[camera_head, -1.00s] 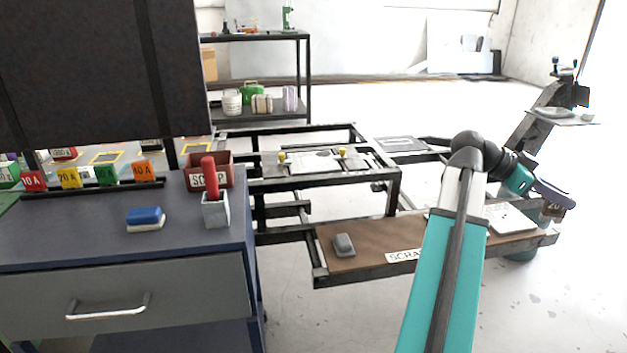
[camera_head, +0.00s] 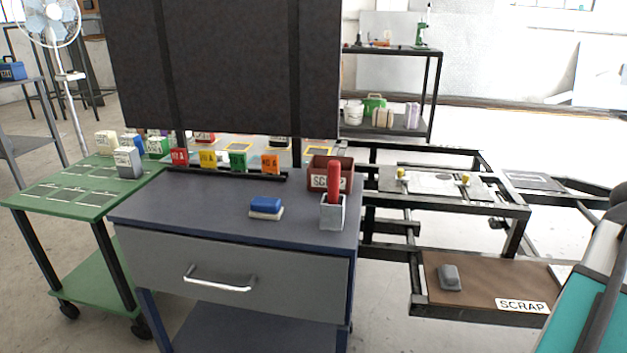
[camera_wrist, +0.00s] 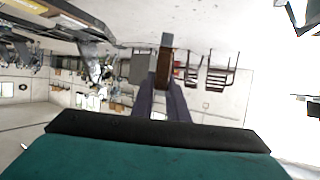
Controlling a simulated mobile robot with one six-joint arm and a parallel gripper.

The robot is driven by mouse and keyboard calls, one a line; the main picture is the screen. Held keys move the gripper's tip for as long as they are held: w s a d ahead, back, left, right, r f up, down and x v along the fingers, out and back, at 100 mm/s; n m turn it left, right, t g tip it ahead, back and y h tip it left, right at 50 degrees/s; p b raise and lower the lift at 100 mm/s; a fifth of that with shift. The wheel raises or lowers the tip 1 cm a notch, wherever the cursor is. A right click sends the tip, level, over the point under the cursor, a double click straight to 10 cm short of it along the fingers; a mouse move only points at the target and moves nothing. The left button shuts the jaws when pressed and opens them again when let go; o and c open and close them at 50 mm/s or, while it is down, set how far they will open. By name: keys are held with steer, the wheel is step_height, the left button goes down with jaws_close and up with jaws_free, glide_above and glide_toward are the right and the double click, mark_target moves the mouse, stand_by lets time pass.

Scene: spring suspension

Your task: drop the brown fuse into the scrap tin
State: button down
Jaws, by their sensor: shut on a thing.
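My gripper (camera_wrist: 163,98) is shut on the brown fuse (camera_wrist: 164,70), which sticks out beyond the fingertips with a grey end. In the head view my gripper and the fuse are out of frame; only part of my arm shows at the right edge. The scrap tin (camera_head: 318,182) is a dark red-brown open box labelled SCRAP, standing at the back right of the blue-grey cabinet top. What lies inside it cannot be seen. The fuse is well away from the tin.
A grey cup with a red-handled tool (camera_head: 333,212) stands just in front of the tin. A blue-and-white block (camera_head: 266,207) lies left of it. Coloured fuses (camera_head: 238,160) line a rack behind. A brown board (camera_head: 480,270) also bears a SCRAP label. A green cart (camera_head: 80,205) stands left.

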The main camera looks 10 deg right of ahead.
stand_by(0.4)
